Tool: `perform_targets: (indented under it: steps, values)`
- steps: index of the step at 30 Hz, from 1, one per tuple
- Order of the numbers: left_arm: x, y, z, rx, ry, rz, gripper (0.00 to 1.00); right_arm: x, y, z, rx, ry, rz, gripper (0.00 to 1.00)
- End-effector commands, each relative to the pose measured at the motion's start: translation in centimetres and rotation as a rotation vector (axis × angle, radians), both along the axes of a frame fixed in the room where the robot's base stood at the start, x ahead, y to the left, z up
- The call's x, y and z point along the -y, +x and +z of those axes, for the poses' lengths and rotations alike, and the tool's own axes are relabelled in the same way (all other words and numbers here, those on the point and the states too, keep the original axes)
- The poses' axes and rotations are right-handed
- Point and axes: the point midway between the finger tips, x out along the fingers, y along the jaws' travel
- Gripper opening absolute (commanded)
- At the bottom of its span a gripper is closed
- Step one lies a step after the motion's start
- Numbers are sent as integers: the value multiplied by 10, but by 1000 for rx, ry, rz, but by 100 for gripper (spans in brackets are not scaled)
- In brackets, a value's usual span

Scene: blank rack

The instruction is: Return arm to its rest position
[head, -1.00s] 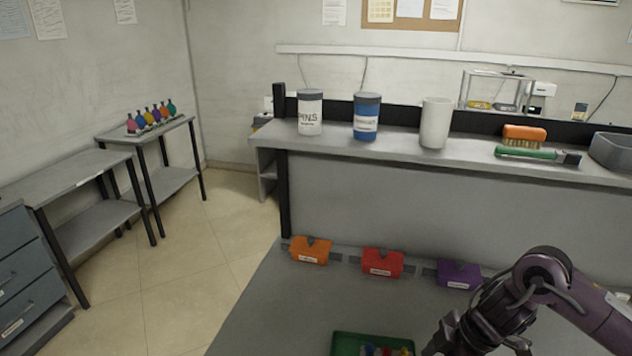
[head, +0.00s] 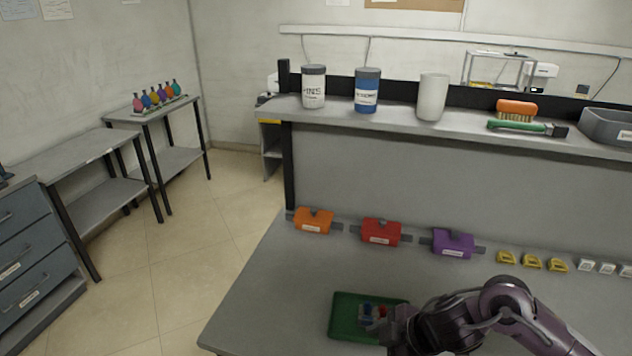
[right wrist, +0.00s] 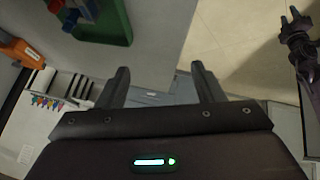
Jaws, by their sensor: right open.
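My right arm comes in from the right in the head view, bent over the bench. Its gripper (head: 388,328) is at the right side of the green tray (head: 342,318); its fingers are hard to make out there. In the right wrist view the two fingers of this gripper (right wrist: 163,85) stand well apart with nothing between them. The tray (right wrist: 118,25) shows at the top left of that view, off to the side of the fingers. A dark part of what looks like my left arm shows at the right edge there; its finger state is unclear.
The tray holds small blue and red pieces (head: 367,312). Behind it stand orange (head: 313,221), red (head: 381,232) and purple (head: 453,243) blocks, then several yellow pieces (head: 532,261). A raised shelf (head: 400,131) holds containers and a brush. The bench's left part is clear.

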Motion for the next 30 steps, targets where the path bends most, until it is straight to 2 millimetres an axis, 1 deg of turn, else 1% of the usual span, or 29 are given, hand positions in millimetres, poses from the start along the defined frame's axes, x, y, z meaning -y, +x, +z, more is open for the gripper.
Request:
perform_targets:
  steps: [1, 4, 6, 8, 10, 11, 13, 15, 17, 18, 21, 24, 26, 30]
  values:
    - [0, -1, 0, -3, 1, 0, 36, -16, -2, 0, 29, 29, -7, 61]
    - [-1, -5, -1, -8, 1, 0, 36, -43, -2, 5, 104, 83, -54, 61]
    - [-1, -8, -1, -12, 2, 0, 36, -60, -2, 12, 154, 126, -120, 61]
    - [-1, -10, -1, -15, 2, 0, 36, -69, -2, 20, 188, 160, -208, 61]
    - [-1, -10, -1, -15, 2, 0, 36, -68, -3, 28, 206, 186, -344, 61]
    - [-1, -10, -1, -15, 2, 1, 36, -64, -4, 30, 203, 191, -409, 61]
    - [-1, -9, -1, -14, 2, 1, 36, -47, -10, 30, 174, 187, -564, 61]
    - [-1, -8, -1, -13, 2, 1, 36, -26, -20, 26, 125, 168, -703, 61]
    - [-1, -8, -1, -13, 2, 1, 36, -9, -31, 21, 74, 146, -804, 61]
    - [-1, -8, -1, -12, 1, 1, 36, 2, -38, 16, 40, 132, -861, 61]
    - [-1, -7, -1, -12, 1, 1, 36, 25, -60, 6, -51, 93, -986, 61]
    - [-1, -7, -1, -10, 1, 1, 36, 45, -83, -4, -145, 57, -1090, 61]
    - [-1, -6, -1, -9, 1, 1, 36, 55, -98, -10, -202, 35, -1144, 61]
    - [0, -5, 0, -7, 0, 1, 36, 75, -134, -21, -336, -13, -1256, 61]
